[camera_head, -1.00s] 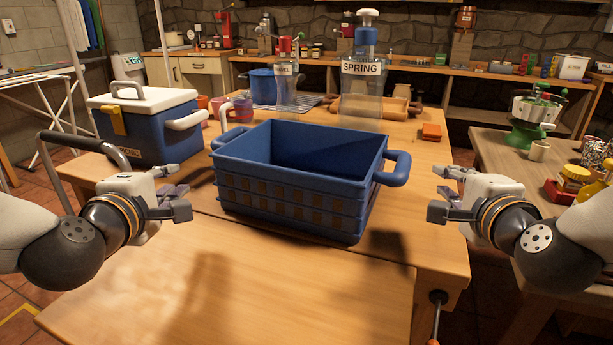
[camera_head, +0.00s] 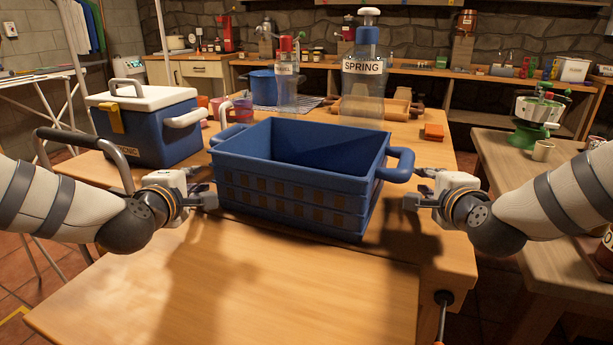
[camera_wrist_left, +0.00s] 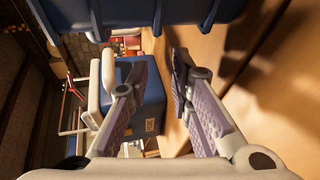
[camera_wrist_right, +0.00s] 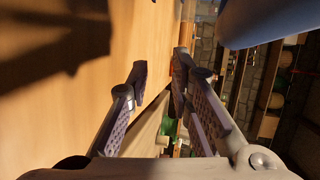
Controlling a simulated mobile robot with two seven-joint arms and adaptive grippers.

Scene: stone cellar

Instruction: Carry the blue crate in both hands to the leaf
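The blue crate (camera_head: 290,195) stands upright and looks empty on the wooden table, with a loop handle (camera_head: 400,166) at its right end and another at its left end. Its blue side also shows along the top of the left wrist view (camera_wrist_left: 140,12) and at the top right of the right wrist view (camera_wrist_right: 270,14). My left gripper (camera_head: 208,192) is open and empty beside the crate's left end. My right gripper (camera_head: 416,188) is open and empty beside the right end, below and in front of the right handle.
A blue and white cooler (camera_head: 150,125) stands left of the crate. A bottle labelled SPRING (camera_head: 362,90), a blue pot (camera_head: 264,88) and an orange block (camera_head: 433,131) are behind it. The table front (camera_head: 240,290) is clear. A side table (camera_head: 505,165) stands at the right.

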